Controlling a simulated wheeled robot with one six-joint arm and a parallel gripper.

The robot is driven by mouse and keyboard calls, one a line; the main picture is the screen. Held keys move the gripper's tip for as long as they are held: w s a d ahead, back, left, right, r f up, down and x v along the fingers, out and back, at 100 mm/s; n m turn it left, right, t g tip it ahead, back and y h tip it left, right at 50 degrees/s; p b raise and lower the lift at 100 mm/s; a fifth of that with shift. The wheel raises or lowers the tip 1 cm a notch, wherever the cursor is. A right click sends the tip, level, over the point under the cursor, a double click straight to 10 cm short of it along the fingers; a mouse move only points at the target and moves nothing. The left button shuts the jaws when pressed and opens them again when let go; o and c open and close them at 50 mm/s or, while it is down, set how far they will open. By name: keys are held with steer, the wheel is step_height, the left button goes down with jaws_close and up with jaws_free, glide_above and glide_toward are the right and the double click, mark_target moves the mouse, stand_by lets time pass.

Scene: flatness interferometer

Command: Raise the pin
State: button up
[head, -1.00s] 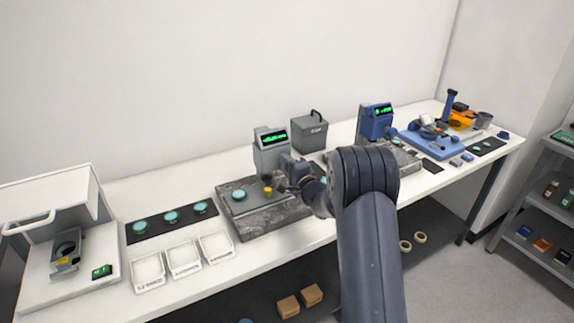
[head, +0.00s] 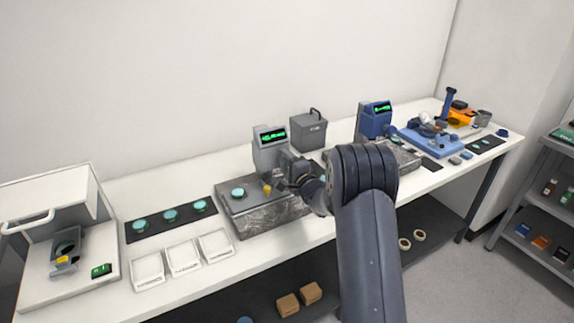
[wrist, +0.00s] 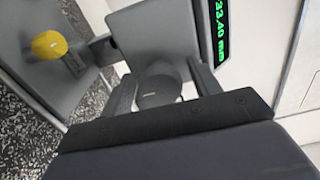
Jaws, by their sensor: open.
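The grey gauge (head: 270,158) with a green lit readout stands on a speckled stone block (head: 268,216). In the wrist view its grey body (wrist: 155,35) is close ahead, and the readout (wrist: 219,30) shows about 33.40 mm, partly cut off. My gripper (head: 289,183) is at the gauge's right side. In the wrist view my gripper (wrist: 163,84) is open, with one finger on each side of a dark round knob (wrist: 159,90). I cannot tell whether the fingers touch it. No pin can be made out clearly; my gripper may hide it.
A blue gauge (head: 375,121) stands to the right, a grey box (head: 309,132) behind. White trays (head: 183,257) and a dark mat (head: 153,232) with discs lie left.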

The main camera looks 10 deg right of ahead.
steer(key=shift+s, duration=0.1)
steer(key=b+v, duration=0.2)
steer(key=v, duration=0.8)
steer(key=shift+s+b, duration=0.3)
steer(key=shift+b, duration=0.05)
steer(key=shift+d, duration=0.1)
steer(key=p+x, duration=0.2)
steer(key=x, duration=0.9)
steer(key=shift+p, duration=0.4)
steer(key=shift+s, duration=0.1)
steer(key=shift+s, duration=0.1)
